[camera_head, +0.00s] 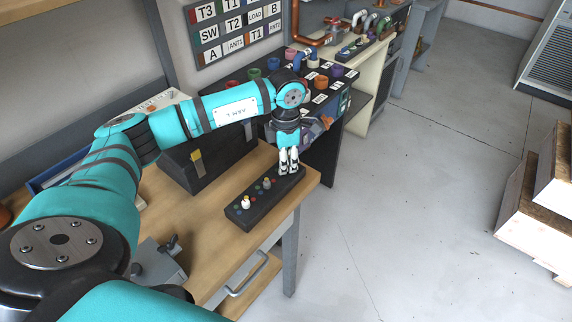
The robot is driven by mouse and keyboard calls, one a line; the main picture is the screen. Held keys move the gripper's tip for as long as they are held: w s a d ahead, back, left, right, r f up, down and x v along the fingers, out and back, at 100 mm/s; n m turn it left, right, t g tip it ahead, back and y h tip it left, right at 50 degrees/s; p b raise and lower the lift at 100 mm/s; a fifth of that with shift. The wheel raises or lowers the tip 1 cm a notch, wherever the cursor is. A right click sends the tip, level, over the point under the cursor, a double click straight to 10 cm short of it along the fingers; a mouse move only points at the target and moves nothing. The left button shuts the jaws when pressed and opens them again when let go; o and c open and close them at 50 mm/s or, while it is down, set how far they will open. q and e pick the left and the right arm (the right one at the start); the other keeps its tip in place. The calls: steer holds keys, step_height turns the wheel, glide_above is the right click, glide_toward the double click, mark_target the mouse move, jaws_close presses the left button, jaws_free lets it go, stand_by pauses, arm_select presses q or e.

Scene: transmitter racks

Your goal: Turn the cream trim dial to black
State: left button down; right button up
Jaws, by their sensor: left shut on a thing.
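A dark dial box (240,217) lies on the wooden bench. A pale cream-white dial (246,203) stands near its front left end, with small coloured dots around it. A greyish dial (267,184) stands near the middle. My left gripper (288,171) points down over the far right end of the box, its fingers closed together on a dial there. The fingers hide that dial, so I cannot tell its colour or setting. My right gripper is not in view.
A black box (195,165) stands behind the dial box on the bench (215,262). A dark rack with coloured sockets (253,73) stands beyond, below a label board (235,27). Wooden crates (525,215) stand at right. The floor between is clear.

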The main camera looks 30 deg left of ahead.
arm_select(q)
steer(key=shift+n+b, duration=0.35)
steer(key=shift+n, duration=0.75)
steer(key=c, duration=1.2)
jaws_free()
steer(key=shift+r, duration=0.15)
step_height(320, 180, up, 12)
steer(key=shift+f, duration=0.1)
